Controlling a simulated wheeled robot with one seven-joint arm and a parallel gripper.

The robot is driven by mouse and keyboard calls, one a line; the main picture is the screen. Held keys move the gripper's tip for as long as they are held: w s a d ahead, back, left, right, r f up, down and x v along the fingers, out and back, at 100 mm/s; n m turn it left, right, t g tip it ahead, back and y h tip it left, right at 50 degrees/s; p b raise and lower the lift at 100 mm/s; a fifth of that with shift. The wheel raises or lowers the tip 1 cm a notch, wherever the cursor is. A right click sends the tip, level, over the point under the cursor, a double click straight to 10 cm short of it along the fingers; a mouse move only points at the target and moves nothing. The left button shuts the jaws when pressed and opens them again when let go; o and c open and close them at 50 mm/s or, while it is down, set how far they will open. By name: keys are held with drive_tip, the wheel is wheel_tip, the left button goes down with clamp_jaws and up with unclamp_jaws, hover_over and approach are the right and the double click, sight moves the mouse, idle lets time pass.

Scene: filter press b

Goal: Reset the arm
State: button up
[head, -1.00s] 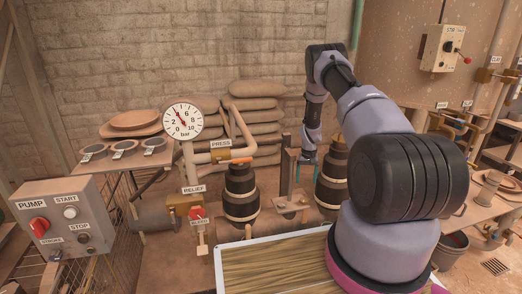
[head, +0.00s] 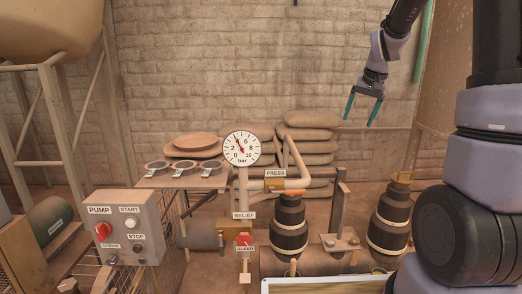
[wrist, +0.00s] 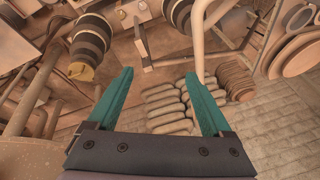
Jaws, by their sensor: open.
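My gripper (head: 363,108) is raised at the upper right of the head view, in front of the brick wall. Its two teal fingers point down, spread apart, with nothing between them. In the wrist view my gripper (wrist: 165,100) is also open and empty, with the stacked sacks (wrist: 170,108) seen beyond the fingers. The fingers touch nothing that I can see. The rest of my arm rises along the right side of the head view.
The pressure gauge (head: 241,148) stands mid-view, above the relief valve and red bleed knob (head: 244,239). The pump control box (head: 126,225) is at lower left. Black ribbed cylinders (head: 290,226) stand below. The wall area around my gripper is clear.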

drive_tip(key=s+a+r+t, duration=0.1)
drive_tip(key=s+a+r, duration=0.2)
drive_tip(key=s, duration=1)
drive_tip(key=s+a+r+t+y, duration=0.1)
drive_tip(key=s+a+r, duration=0.3)
drive_tip(key=s, duration=1)
wheel_tip(320, 180, up, 3)
drive_tip(key=shift+s+f+t, duration=0.1)
drive_tip(key=shift+s+t, duration=0.05)
drive_tip(key=shift+t, duration=0.45)
